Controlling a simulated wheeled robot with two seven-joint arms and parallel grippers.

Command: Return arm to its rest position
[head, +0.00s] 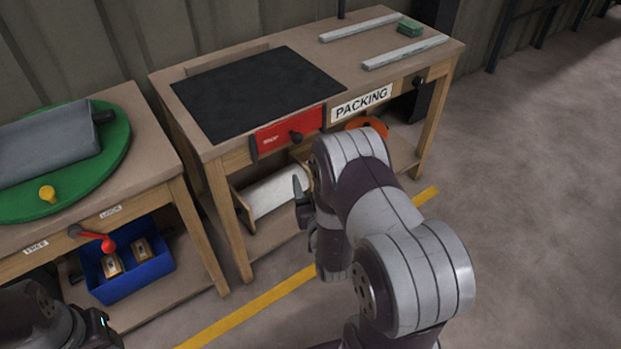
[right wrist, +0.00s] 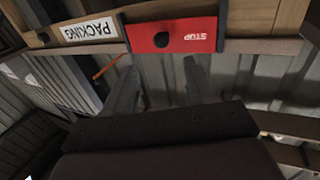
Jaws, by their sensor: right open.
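My right arm reaches in from the bottom right of the head view, bent in front of the packing bench (head: 225,145). My right gripper (head: 303,205) is in front of the bench's lower part, partly hidden by my own wrist. In the right wrist view my right gripper (right wrist: 160,85) is open, with its two fingers apart and nothing between them. The red STOP panel (right wrist: 172,36) shows beyond the fingertips. My left arm is a dark shape at the bottom left of the head view; its gripper does not show clearly enough to identify.
The packing bench carries a black mat (head: 255,92), two pale bars and a green block (head: 410,27). The left bench has a green turntable (head: 110,150) and, below, a blue bin (head: 125,270). A yellow floor line (head: 245,310) runs before the benches. Open floor lies right.

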